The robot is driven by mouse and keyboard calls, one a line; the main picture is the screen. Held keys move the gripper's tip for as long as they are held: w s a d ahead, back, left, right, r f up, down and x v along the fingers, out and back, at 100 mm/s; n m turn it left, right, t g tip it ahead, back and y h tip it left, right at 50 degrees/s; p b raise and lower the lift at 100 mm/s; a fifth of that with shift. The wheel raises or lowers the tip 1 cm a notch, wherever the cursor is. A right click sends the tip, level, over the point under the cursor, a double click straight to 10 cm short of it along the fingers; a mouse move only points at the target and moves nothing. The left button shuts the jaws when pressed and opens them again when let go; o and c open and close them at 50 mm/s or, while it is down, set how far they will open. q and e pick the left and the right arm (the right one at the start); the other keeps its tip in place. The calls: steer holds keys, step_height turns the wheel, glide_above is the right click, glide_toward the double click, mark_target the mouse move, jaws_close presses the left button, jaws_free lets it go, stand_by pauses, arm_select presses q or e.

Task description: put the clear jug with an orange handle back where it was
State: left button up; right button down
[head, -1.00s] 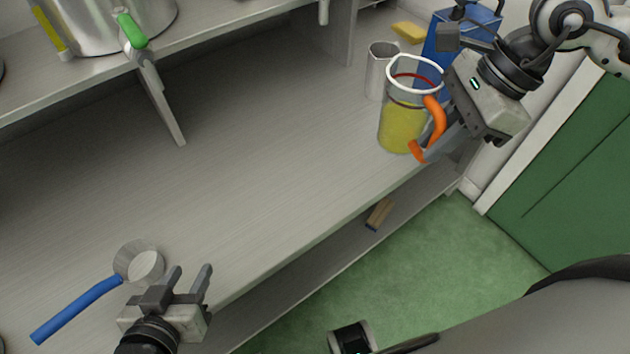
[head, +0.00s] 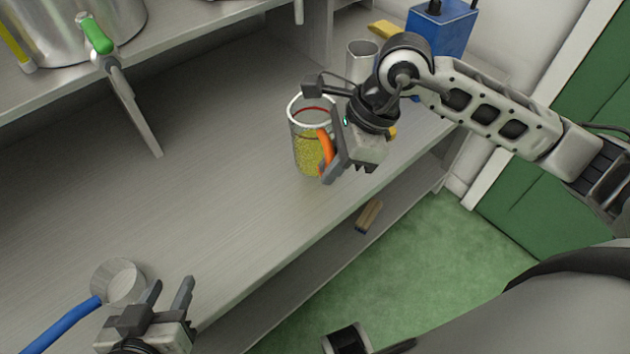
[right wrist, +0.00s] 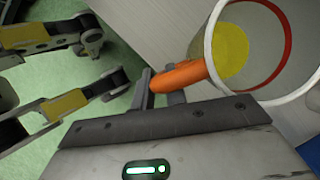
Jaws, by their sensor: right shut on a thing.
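The clear jug (head: 308,150) has an orange handle, a white rim, a red line inside and yellow liquid in its lower part. It is upright over the right part of the worktop in the head view; I cannot tell whether its base touches the worktop. My right gripper (head: 329,172) is shut on the orange handle, at the jug's right side. The right wrist view shows the handle (right wrist: 180,77) between the fingers and the open jug (right wrist: 212,40) beyond. My left gripper (head: 168,296) is open and empty at the lower left, near a blue-handled ladle.
A metal cup (head: 361,62), a yellow block (head: 384,30) and a blue container (head: 440,32) stand at the back right. The ladle (head: 118,283) lies at the lower left. A steel vessel with a green-handled tap (head: 97,35) is on the upper shelf. The middle worktop (head: 200,190) is clear.

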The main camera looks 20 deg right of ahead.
arm_select(q)
steer(key=shift+w, duration=0.15)
steer(key=shift+d+f+b, duration=0.1)
steer(key=shift+d+b, duration=0.05)
steer(key=shift+b, duration=0.15)
arm_select(e)
steer(key=x, duration=0.6)
steer(key=shift+w+f, duration=0.2)
steer(key=shift+w, duration=0.2)
arm_select(q)
steer(key=shift+w, duration=0.1)
arm_select(e)
steer(key=shift+f, duration=0.1)
arm_select(q)
steer(key=shift+f, duration=0.15)
arm_select(e)
steer(key=c, duration=1.4)
jaws_free()
steer(key=shift+f, duration=0.1)
steer(key=shift+c, duration=0.2)
